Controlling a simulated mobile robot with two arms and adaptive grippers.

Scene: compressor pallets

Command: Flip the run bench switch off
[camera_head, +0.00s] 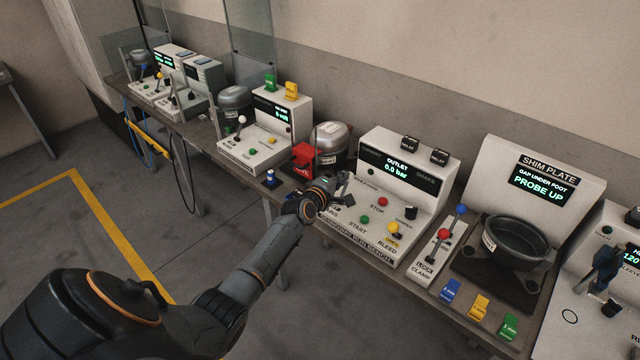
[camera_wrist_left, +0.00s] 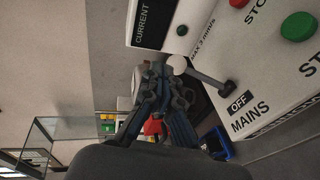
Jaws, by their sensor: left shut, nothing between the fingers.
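The run bench (camera_head: 415,185) is a white console with an "OUTLET 0.0 bar" display, a red STOP button (camera_head: 383,202), a green START button (camera_head: 365,219) and a yellow BLEED knob (camera_head: 394,228). My left gripper (camera_head: 343,184) is at the console's left end and hides part of it. In the left wrist view, the mains switch is a grey lever with a white ball tip (camera_wrist_left: 178,65), its base near the "OFF" and "MAINS" labels. My left gripper (camera_wrist_left: 158,78) is shut and empty, its fingers close beside the ball; contact is unclear. My right gripper is out of view.
A red block (camera_head: 303,158) and a metal compressor (camera_head: 331,140) stand left of the run bench. A lock and clamp panel with red and blue knobs (camera_head: 460,210) stands to its right. Coloured tags (camera_head: 480,305) lie along the front edge.

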